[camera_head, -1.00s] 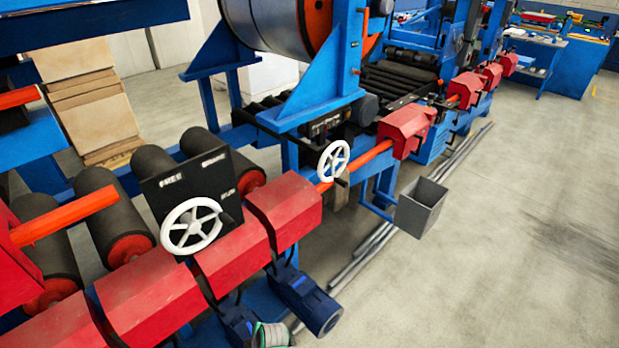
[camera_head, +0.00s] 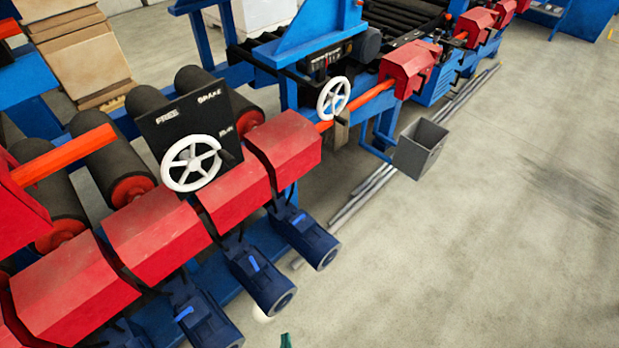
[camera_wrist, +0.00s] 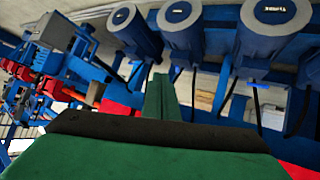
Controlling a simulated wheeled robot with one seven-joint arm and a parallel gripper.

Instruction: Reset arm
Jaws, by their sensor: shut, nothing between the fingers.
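My gripper (camera_wrist: 158,98) shows in the wrist view as green fingers pressed together, shut and empty, above a dark edge and a wide green body. It points toward a row of blue motors (camera_wrist: 180,25) and touches nothing that I can see. In the head view only a small green tip (camera_head: 286,341), likely my gripper, shows at the bottom edge. The rest of my arm is out of that view.
The machine line has red covers (camera_head: 155,235), dark rollers (camera_head: 110,155), blue motors (camera_head: 260,275) and a white handwheel (camera_head: 191,163) on a black panel. A second handwheel (camera_head: 333,97) and a grey bin (camera_head: 420,148) stand farther back. Open floor lies at the right.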

